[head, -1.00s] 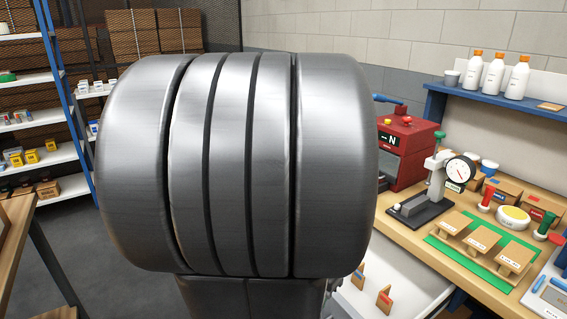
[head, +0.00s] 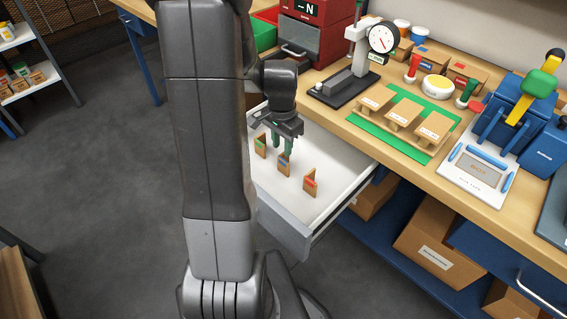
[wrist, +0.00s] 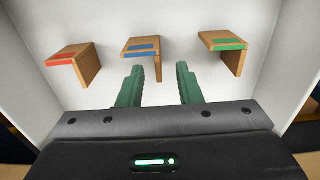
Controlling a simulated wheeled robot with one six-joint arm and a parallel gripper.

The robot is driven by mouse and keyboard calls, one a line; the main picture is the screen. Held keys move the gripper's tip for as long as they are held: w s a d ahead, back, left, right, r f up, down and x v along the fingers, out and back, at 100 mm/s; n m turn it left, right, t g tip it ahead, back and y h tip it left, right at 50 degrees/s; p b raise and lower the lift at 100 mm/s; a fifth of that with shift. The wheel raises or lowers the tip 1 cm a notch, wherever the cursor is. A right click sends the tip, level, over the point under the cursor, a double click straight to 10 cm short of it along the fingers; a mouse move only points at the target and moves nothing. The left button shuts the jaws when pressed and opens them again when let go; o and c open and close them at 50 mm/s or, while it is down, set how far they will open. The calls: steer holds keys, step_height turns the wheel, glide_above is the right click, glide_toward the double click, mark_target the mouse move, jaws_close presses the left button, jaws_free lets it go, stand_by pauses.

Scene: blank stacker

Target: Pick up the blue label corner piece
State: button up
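The blue label corner piece (head: 284,168) stands in the open white drawer, in the middle of a row of three brown corner pieces. In the wrist view the blue label piece (wrist: 146,44) lies just ahead of the fingertips, its upright part between their lines. My gripper (head: 281,147) is over the drawer, pointing down close to the blue piece. I cannot tell whether a finger touches the piece.
The red label piece (wrist: 76,63) and the green label piece (wrist: 228,47) stand on either side. The drawer's front wall (head: 284,236) and the workbench (head: 375,148) border the space. A green mat (head: 374,132) with brown pieces lies on the bench.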

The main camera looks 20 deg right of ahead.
mark_target(283, 153)
steer(key=shift+s+d+f, duration=0.1)
steer(key=shift+d+f, duration=0.05)
steer(key=shift+f, duration=3)
jaws_close()
